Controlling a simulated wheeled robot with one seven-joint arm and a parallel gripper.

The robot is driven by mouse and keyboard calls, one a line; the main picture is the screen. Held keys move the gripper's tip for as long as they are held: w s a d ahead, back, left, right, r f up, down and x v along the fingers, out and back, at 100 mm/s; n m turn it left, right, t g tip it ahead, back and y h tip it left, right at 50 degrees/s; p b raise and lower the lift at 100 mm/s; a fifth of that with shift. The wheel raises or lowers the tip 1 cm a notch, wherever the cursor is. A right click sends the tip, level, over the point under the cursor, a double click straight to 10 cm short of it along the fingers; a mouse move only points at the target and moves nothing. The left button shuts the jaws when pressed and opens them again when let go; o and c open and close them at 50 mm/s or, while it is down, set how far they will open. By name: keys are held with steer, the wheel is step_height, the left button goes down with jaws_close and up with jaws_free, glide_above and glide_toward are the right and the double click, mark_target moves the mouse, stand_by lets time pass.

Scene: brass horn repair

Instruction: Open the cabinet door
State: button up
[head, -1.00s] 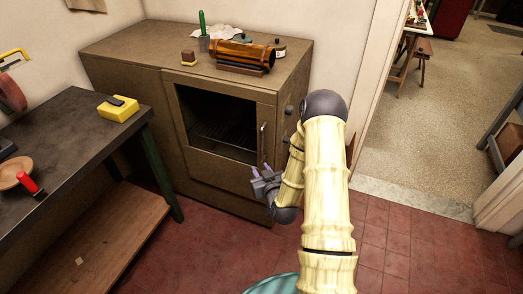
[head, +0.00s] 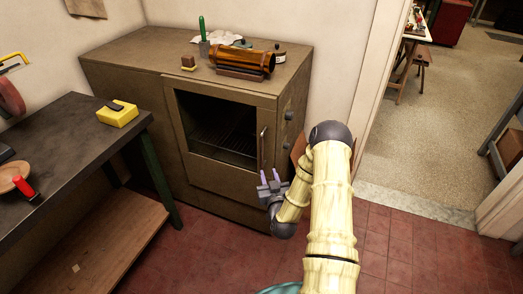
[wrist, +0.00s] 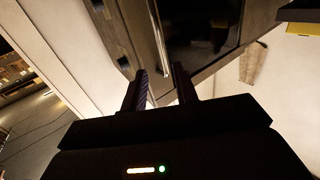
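The brown cabinet (head: 237,205) stands against the wall. Its front door (head: 180,152) has a dark glass window with racks behind it and looks shut or nearly shut. A slim upright metal handle (head: 262,148) sits at the door's right side; it also shows in the wrist view (wrist: 159,42). My gripper (head: 269,175) is just below the handle's lower end, fingers pointing up. In the wrist view my gripper (wrist: 161,82) has its fingers apart, with the handle seen in line with the gap. I cannot tell whether they touch it.
A dark workbench (head: 70,135) with a yellow block (head: 118,114) stands at left. An amber cylinder (head: 243,62) on a stand and small tools lie on the cabinet top. Red tiled floor (head: 215,255) is clear in front; a doorway opens at right.

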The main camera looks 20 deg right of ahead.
mark_target(262, 151)
steer(key=w, duration=0.4)
steer(key=w+d, duration=0.1)
steer(key=w, duration=0.4)
steer(key=w+d+p, duration=0.1)
steer(key=w, duration=0.3)
steer(key=shift+w+d, duration=0.2)
steer(key=shift+w, duration=0.15)
steer(key=shift+c, duration=0.2)
jaws_close()
